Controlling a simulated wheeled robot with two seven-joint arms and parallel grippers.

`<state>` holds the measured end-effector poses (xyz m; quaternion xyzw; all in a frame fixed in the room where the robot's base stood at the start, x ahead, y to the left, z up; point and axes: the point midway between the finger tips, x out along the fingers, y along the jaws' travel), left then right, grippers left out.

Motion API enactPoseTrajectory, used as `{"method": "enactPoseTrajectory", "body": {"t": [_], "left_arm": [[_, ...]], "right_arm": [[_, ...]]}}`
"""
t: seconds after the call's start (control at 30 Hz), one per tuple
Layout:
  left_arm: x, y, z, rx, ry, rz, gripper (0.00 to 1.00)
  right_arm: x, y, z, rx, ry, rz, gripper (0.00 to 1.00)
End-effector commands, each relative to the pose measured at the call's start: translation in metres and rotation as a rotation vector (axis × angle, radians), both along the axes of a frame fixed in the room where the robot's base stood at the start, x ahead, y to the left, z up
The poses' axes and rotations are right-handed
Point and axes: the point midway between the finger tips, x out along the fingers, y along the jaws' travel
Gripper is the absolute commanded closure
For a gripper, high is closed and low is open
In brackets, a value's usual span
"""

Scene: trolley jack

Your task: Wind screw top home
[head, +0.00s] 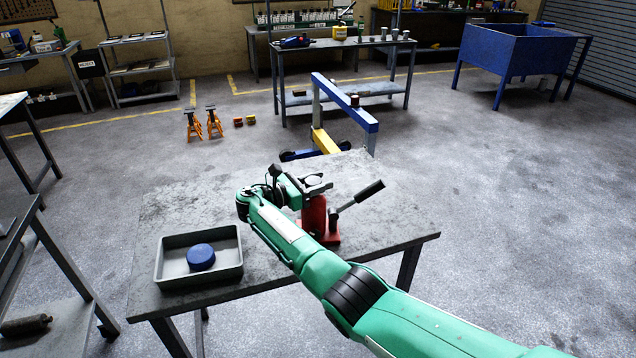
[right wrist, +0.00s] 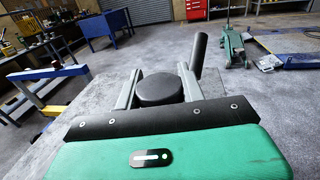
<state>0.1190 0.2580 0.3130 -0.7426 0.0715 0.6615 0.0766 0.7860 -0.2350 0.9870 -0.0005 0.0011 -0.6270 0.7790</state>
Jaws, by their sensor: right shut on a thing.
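A red jack (head: 317,216) stands upright on the grey workbench (head: 390,225), with a black-gripped handle (head: 362,195) slanting up to the right. The handle also shows in the right wrist view (right wrist: 199,52). My right gripper (head: 312,183) is at the jack's top. In the right wrist view, my right gripper (right wrist: 159,84) is shut on a dark round screw top (right wrist: 160,90), one finger on each side of it. The thread under the screw top is hidden, so I cannot tell how far down it sits. My left gripper is not in view.
A grey tray (head: 178,280) holding a blue round cap (head: 201,257) sits at the bench's left front. A blue and yellow hoist (head: 345,100) stands behind the bench. A green trolley jack (right wrist: 232,45) is on the floor. The bench's right side is clear.

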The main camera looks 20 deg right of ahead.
Motion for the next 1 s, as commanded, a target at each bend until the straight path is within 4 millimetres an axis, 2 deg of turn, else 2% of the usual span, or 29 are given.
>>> {"method": "enactPoseTrajectory", "body": {"t": [0.67,0.7,0.8,1.0], "left_arm": [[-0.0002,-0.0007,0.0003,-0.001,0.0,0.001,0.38],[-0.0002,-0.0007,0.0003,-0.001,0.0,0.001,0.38],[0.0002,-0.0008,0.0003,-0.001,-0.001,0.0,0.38],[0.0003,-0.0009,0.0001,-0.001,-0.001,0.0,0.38]], "right_arm": [[0.001,0.0003,0.0042,-0.003,-0.007,0.001,0.83],[0.001,0.0003,0.0042,-0.003,-0.007,0.001,0.58],[0.0009,0.0003,0.0037,-0.002,-0.006,0.001,0.39],[0.0004,0.0001,0.0017,-0.001,-0.003,0.001,0.38]]}}
